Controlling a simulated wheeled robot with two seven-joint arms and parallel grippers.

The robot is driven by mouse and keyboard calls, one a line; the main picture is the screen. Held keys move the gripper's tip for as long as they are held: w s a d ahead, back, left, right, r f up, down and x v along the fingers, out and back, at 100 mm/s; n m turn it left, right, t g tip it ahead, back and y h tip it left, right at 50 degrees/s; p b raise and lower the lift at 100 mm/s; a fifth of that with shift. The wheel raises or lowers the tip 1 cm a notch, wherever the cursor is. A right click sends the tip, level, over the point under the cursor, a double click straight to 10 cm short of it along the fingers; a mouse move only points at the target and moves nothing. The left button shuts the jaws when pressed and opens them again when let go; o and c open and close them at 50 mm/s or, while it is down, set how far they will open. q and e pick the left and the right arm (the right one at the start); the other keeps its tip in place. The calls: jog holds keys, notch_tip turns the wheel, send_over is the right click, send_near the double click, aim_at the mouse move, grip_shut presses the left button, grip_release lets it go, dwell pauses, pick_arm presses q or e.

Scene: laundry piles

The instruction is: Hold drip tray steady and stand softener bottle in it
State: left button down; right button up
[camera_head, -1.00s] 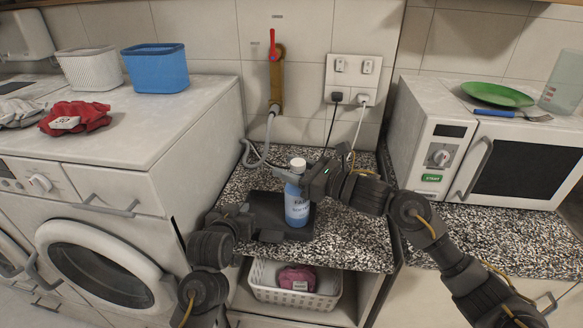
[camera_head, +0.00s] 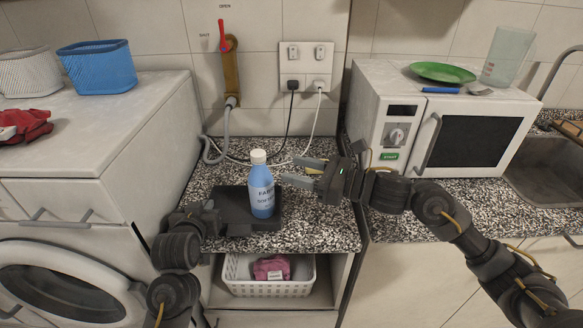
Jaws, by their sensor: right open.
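The blue softener bottle (camera_head: 262,193) with a white cap stands upright on the dark drip tray (camera_head: 236,200), on the speckled counter. My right gripper (camera_head: 301,172) is open and empty to the right of the bottle, its two fingers pointing at it with a small gap between. My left gripper (camera_head: 212,216) is at the tray's left edge. Its fingers blend with the dark tray, so I cannot tell whether they are closed on it.
A white washing machine (camera_head: 90,130) bounds the counter on the left, a microwave (camera_head: 465,140) on the right. A grey hose (camera_head: 227,125) and plug cables hang behind the tray. A white basket (camera_head: 268,285) with a pink item sits on the shelf below.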

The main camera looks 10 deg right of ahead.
pick_arm(q)
jog(key=c, duration=1.6)
grip_release()
jog(key=v, duration=1.2)
